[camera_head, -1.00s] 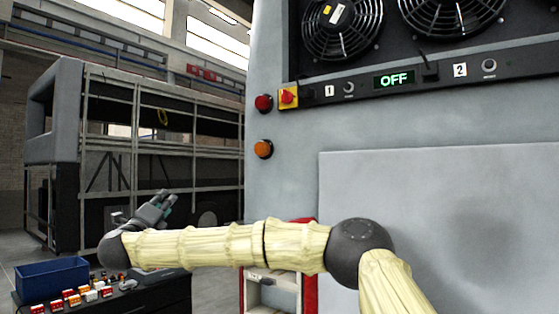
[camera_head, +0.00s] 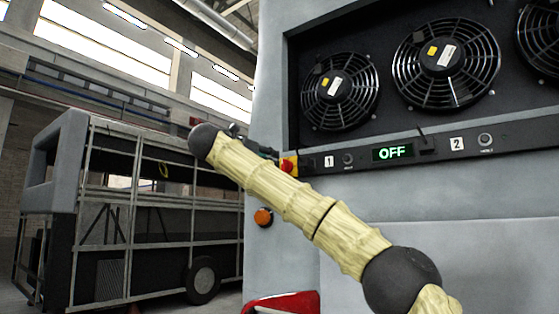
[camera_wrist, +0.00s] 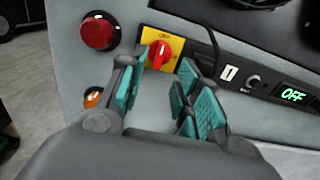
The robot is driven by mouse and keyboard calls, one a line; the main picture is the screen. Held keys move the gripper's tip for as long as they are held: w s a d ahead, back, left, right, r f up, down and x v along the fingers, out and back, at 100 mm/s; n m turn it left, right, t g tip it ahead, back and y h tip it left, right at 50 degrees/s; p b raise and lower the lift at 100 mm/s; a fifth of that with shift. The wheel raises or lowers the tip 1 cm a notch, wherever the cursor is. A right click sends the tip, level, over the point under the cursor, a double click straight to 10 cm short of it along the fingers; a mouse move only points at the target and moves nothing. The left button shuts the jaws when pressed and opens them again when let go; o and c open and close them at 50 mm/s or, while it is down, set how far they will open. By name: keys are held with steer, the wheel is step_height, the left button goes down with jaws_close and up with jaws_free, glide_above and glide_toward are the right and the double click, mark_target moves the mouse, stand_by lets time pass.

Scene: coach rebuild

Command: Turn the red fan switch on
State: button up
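The red fan switch (camera_head: 287,166) is a rotary knob on a yellow plate at the left end of the black panel strip. It also shows in the wrist view (camera_wrist: 160,54), just beyond my fingertips. My gripper (camera_wrist: 163,70) is open and empty, its teal-padded fingers spread to either side below the knob. The knob appears between the fingertips in the picture; I cannot tell the remaining distance. In the head view my forearm hides most of my gripper. The green display (camera_head: 393,152) reads OFF, also in the wrist view (camera_wrist: 294,95).
A red round lamp (camera_wrist: 98,33) sits left of the switch, close to my left finger. An orange lamp (camera_head: 263,217) is below. A black cable (camera_wrist: 214,48) hangs right of the switch. Fans (camera_head: 340,92) sit above the panel. A bus frame (camera_head: 150,215) stands at left.

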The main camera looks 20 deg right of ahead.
mark_target(282, 165)
steer(key=p+x, duration=0.3)
steer(key=x, duration=0.3)
steer(key=shift+r, duration=0.15)
steer(key=shift+w+d+p, duration=0.3)
steer(key=shift+w+d, duration=0.05)
steer(key=shift+d, duration=0.25)
jaws_close()
